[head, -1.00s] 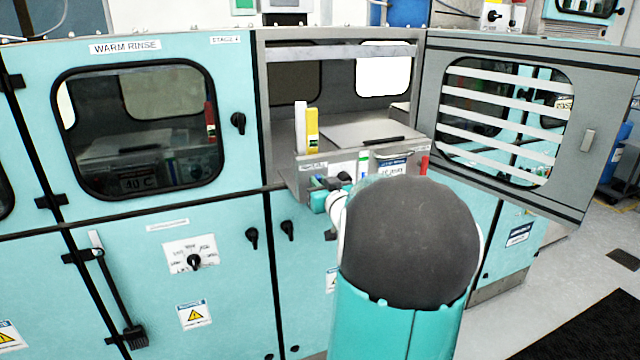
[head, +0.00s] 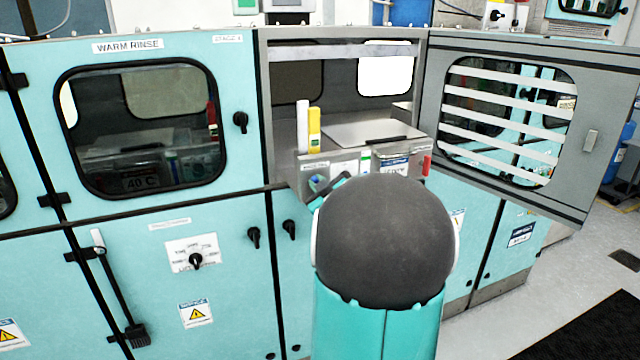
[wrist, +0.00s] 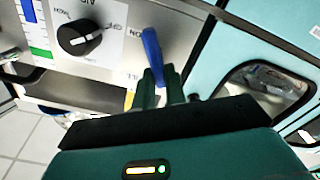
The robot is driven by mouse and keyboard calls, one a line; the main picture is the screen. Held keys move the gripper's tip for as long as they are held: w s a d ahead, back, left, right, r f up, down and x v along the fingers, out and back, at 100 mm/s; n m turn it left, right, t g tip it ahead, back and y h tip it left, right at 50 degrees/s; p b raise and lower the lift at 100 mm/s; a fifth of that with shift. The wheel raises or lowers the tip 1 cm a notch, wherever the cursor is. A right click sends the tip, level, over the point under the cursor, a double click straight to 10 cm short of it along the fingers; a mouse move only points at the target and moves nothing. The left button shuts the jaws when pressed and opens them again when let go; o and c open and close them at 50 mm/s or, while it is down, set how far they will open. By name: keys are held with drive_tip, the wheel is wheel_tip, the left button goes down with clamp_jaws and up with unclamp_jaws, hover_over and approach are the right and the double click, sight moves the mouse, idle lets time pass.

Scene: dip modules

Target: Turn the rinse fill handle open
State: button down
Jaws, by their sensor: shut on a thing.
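The rinse fill handle is a blue lever (wrist: 152,48) on the grey panel in the wrist view. It stands out from the panel, tilted slightly, with printed labels beside it. My gripper (wrist: 160,88) is shut on its lower part, with dark green fingers on either side. In the head view, my arm's rounded dark joint covers much of the panel front, and only a little of my gripper (head: 318,184) shows at the panel's left end. The handle cannot be made out clearly there.
A black knob (wrist: 80,38) sits beside the handle on the same panel. Above the panel is an open bay with white and yellow upright pieces (head: 314,128). A grey framed door (head: 592,100) stands open at the right. Teal cabinets (head: 150,235) fill the left.

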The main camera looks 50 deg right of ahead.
drive_tip(key=shift+w+a+f+n, duration=0.15)
drive_tip(key=shift+f+n, duration=0.15)
drive_tip(key=shift+n, duration=1.65)
drive_tip(key=shift+a+f+n, duration=0.15)
drive_tip(key=shift+f+n, duration=0.1)
drive_tip(key=shift+n, duration=1.75)
drive_tip(key=shift+w+a+f+n, duration=0.15)
drive_tip(key=shift+f+n, duration=0.15)
drive_tip(key=shift+n, duration=1.65)
drive_tip(key=shift+s, duration=0.1)
drive_tip(key=c, duration=1.4)
unclamp_jaws()
drive_tip(key=shift+c, duration=0.2)
